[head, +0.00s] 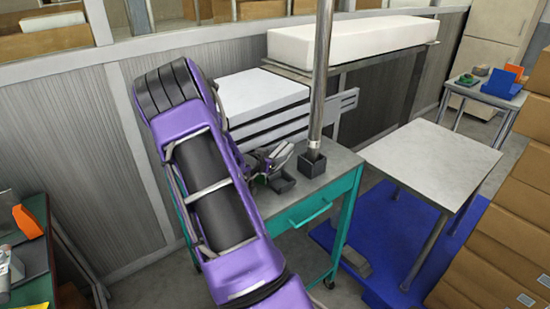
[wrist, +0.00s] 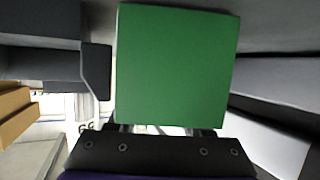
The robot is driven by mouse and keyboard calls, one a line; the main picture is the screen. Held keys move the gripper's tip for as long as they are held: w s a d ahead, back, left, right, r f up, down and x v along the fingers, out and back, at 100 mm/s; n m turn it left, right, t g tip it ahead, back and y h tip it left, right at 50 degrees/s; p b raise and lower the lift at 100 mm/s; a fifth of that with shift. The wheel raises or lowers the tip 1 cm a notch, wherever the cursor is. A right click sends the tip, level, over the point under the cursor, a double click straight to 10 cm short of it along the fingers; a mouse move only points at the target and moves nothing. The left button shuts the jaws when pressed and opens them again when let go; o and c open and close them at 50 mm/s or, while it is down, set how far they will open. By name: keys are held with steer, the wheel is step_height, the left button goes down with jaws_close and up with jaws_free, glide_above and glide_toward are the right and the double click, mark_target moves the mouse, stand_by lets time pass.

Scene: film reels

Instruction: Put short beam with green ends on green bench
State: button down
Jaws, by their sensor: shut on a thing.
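A flat green face (wrist: 172,65), which looks like a green end of the short beam, fills the middle of the wrist view close to the camera. The rest of the beam is hidden there, and I cannot make the beam out in the head view. My gripper (head: 272,162) is shut on it, beside the metal post over a bench. The bench (head: 338,165) has a grey top and a teal-green frame with a drawer. My purple arm covers its left part. I cannot tell whether the beam touches the top.
A metal post (head: 320,80) rises from a dark foot on the bench. White slabs (head: 262,95) are stacked behind. A pale table (head: 432,155) stands right, near cardboard boxes (head: 500,235). The bench top's right part is clear.

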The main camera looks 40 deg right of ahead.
steer(key=shift+c, duration=1.6)
jaws_free()
